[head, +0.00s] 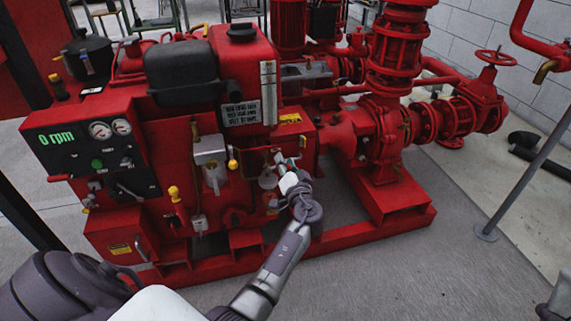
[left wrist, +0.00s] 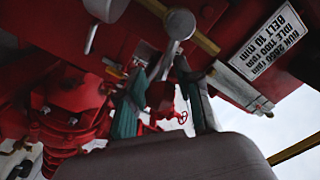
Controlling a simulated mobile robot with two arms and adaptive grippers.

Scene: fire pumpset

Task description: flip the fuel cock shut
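The fuel cock cannot be picked out for certain. Small fittings sit on the brass fuel line (head: 257,150), above a pale round bowl (head: 267,180) on the red engine's front. My left gripper (head: 284,163) is at these fittings, its fingertips partly hiding them. In the left wrist view, the gripper's two teal-padded fingers (left wrist: 163,95) stand apart, with nothing clearly held between them. A grey round part on a stem (left wrist: 179,24) and a small orange-red tip (left wrist: 115,72) show just beyond the fingers. Contact cannot be told.
The red pumpset frame (head: 335,228) runs along the floor below my left arm. A control panel (head: 97,152) reading 0 rpm is at the left, and a yellow-knobbed part (head: 174,194) is left of the gripper. Open floor (head: 390,270) lies in front.

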